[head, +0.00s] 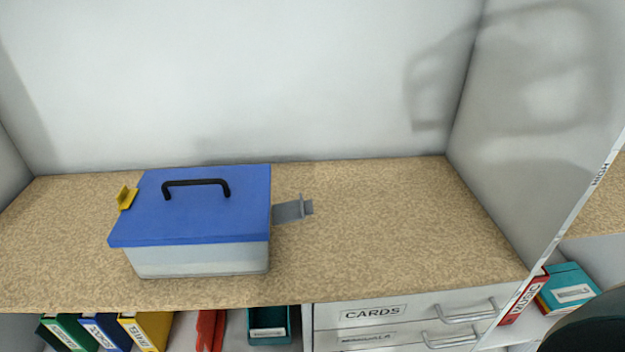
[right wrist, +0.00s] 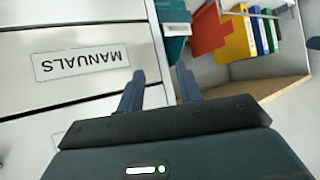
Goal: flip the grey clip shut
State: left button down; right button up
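The grey clip (head: 290,211) sticks out to the right from the right side of the box (head: 200,260), swung out and apart from the lid's top. The box is pale with a blue lid (head: 200,205) and a black handle (head: 196,182), and stands on the shelf's left half. A yellow clip (head: 126,197) is at the lid's left edge; whether it is latched I cannot tell. My right gripper (right wrist: 160,76) shows in the right wrist view, fingers apart and empty, in front of the drawers, away from the clip. My left gripper is not in view.
The speckled shelf top (head: 400,210) is clear right of the box. A white side wall (head: 530,130) bounds it. Below are drawers (head: 400,318) with protruding handles, several binders (head: 100,335) and a teal box (head: 270,322). A red MUSIC binder (head: 522,300) stands at right.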

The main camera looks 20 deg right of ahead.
aim_at(290, 211)
jog(key=i+l+z, duration=0.15)
jog(key=z, duration=0.3)
jog(key=k+l, duration=0.1)
jog(key=l, duration=0.7)
jog(key=k+l+u, duration=0.1)
jog(key=l, duration=0.25)
jog(key=k+l, duration=0.15)
jog(key=l, duration=0.25)
jog(key=k+l, duration=0.1)
jog(key=l, duration=0.3)
